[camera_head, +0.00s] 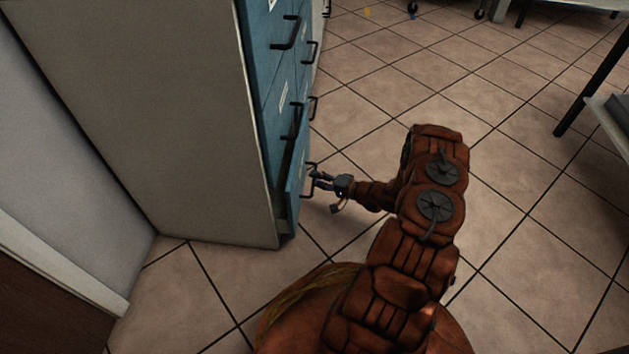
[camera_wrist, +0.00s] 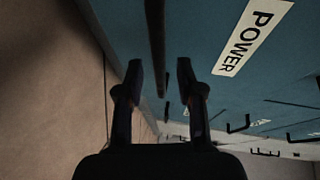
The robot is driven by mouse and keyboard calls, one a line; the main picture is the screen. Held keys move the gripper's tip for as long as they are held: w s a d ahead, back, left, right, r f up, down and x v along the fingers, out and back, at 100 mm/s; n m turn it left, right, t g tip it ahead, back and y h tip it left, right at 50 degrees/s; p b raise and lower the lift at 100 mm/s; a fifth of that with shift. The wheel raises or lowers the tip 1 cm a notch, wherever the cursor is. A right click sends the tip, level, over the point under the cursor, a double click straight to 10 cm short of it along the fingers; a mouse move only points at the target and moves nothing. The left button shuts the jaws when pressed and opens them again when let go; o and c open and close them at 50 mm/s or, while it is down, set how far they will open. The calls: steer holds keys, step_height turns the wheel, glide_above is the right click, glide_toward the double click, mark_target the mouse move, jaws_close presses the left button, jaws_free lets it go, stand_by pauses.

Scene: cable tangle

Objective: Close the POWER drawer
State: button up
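The POWER drawer (camera_head: 294,190) is a blue drawer low in the cabinet. In the head view it stands partly out from the cabinet front. Its front fills the upper part of the wrist view (camera_wrist: 120,25), with a white POWER label (camera_wrist: 253,38). Its dark bar handle (camera_wrist: 155,45) shows between my two fingers in the wrist view. My gripper (camera_head: 318,182) is at the drawer's handle, with the fingers apart (camera_wrist: 160,75). I cannot tell whether either finger touches the bar.
The tall grey cabinet (camera_head: 150,110) has several other blue drawers with dark handles (camera_head: 287,32) above. A table with a dark leg (camera_head: 590,85) stands at the far right. A wall is at the left.

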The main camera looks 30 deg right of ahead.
steer(key=shift+x, duration=0.85)
steer(key=shift+c, duration=0.2)
jaws_close()
